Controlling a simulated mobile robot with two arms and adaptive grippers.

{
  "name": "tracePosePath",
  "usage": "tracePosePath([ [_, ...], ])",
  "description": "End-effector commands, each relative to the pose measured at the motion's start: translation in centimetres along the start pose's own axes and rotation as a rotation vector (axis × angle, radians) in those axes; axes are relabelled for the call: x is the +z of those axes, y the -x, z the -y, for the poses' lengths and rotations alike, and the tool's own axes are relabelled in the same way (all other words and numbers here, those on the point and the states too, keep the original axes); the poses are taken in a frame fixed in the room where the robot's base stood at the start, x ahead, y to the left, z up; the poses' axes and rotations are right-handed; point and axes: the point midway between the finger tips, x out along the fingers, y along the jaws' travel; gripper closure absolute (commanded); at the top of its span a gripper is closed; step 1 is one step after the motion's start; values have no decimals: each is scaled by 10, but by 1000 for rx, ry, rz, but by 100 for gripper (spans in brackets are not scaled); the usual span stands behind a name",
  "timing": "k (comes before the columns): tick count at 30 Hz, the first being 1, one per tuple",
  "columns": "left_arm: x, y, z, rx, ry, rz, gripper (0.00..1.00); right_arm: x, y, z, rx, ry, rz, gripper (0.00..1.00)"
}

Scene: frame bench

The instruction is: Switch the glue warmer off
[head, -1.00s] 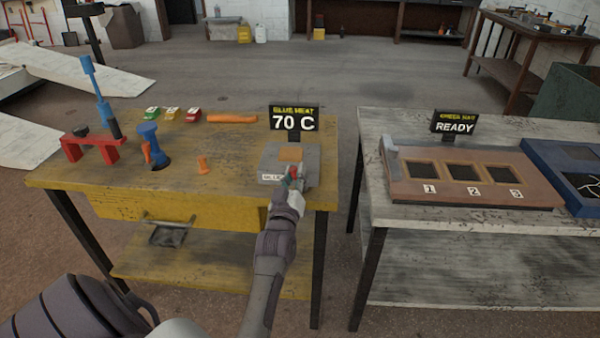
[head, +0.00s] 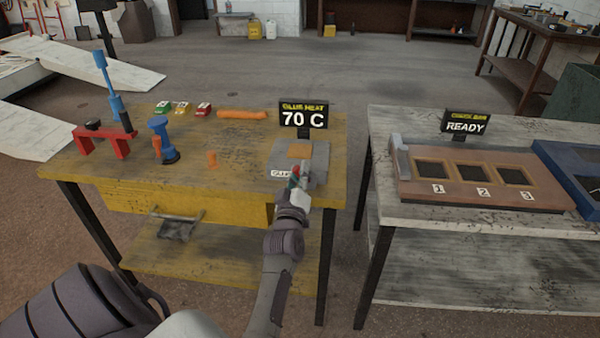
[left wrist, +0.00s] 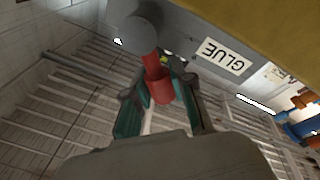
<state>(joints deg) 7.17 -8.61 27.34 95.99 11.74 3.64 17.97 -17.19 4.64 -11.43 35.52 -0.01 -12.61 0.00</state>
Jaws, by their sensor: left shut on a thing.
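The glue warmer (head: 317,166) is a low grey block with an orange-brown square on top, at the right end of the yellow bench. Its sign (head: 303,120) reads "GLUE HEAT 70 C". My left gripper (head: 296,178) is at the warmer's front edge, beside the GLUE label. In the left wrist view, the teal fingers of my left gripper (left wrist: 165,102) are shut on a red lever (left wrist: 157,80) with a round grey end, close to the GLUE label (left wrist: 222,57). The fingers hide part of the lever. My right gripper is not in view.
To the right, a second bench (head: 420,218) holds a board with numbered squares (head: 470,206) and a READY sign (head: 465,123).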

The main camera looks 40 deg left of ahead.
Motion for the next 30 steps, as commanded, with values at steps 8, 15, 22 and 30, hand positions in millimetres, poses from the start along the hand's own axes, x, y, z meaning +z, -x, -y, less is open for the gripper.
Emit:
tracePosePath([
  [8, 1, 1, 1, -3, 3, 3, 50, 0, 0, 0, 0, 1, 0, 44],
  [15, 1, 0, 0, -1, -2, 2, 50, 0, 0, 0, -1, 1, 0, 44],
  [22, 1, -1, -10, 30, -212, 34, 50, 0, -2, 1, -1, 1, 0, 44],
  [30, 19, -3, -38, 123, -894, 139, 50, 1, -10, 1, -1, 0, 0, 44],
])
